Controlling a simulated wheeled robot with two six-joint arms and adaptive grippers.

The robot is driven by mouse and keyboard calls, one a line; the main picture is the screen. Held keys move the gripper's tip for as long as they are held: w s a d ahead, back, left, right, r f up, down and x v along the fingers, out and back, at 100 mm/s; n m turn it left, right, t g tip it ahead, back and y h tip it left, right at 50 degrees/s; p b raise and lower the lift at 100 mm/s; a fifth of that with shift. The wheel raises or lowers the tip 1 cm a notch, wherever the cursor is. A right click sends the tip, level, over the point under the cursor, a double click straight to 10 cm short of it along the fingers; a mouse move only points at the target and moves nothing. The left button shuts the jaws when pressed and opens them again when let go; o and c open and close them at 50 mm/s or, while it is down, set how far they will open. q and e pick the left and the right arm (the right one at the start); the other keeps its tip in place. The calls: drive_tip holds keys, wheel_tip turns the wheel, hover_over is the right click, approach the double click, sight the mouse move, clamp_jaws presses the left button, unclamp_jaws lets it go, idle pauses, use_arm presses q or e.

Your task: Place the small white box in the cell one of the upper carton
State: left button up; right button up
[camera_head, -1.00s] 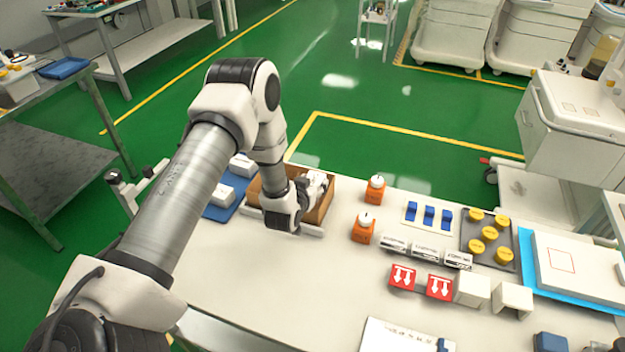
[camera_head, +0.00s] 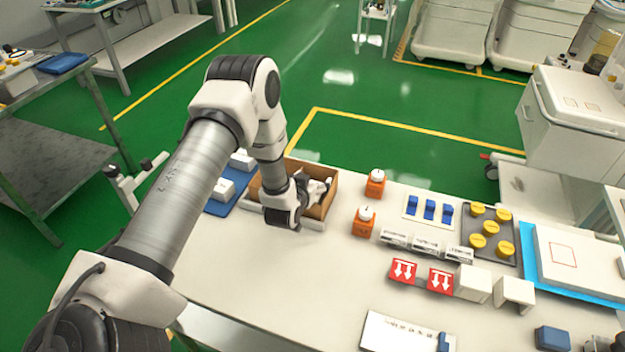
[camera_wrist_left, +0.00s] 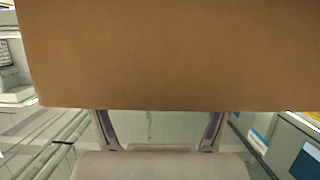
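A brown open carton (camera_head: 327,172) stands at the far left part of the white table. My left gripper (camera_head: 318,191) reaches over its near side, with its fingers at the opening. In the left wrist view a plain brown cardboard surface (camera_wrist_left: 160,50) fills the upper half and hides the fingertips. The gripper's finger bases show apart below it. Whether anything is between the tips is hidden. White boxes (camera_head: 222,190) lie on a blue tray left of the carton, partly behind my arm. The carton's cells are not distinguishable. My right gripper is out of view.
Orange bottles (camera_head: 363,222) stand right of the carton. Further right are blue pieces (camera_head: 430,209), yellow-capped vials in a grey tray (camera_head: 487,258), red arrow-marked boxes (camera_head: 403,271) and white cubes (camera_head: 473,283). The table's near left part is clear.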

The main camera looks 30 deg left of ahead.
use_arm(q)
drive_tip(key=shift+r, duration=0.25)
drive_tip(key=shift+w+r+p, duration=0.1)
drive_tip(key=shift+r+p, duration=0.6)
drive_tip(key=shift+p, duration=0.2)
drive_tip(key=shift+s+d+f+b, duration=0.1)
drive_tip(key=shift+s+b, duration=0.25)
drive_tip(key=shift+s, duration=0.1)
drive_tip(key=shift+s+d+f+b, duration=0.1)
drive_tip(key=shift+s+b, duration=0.2)
drive_tip(key=shift+s, duration=0.1)
drive_tip(key=b+v, duration=0.1)
drive_tip(key=v, duration=0.9)
drive_tip(key=shift+r+b, duration=0.2)
drive_tip(key=shift+b, duration=0.1)
drive_tip(key=shift+s, duration=0.15)
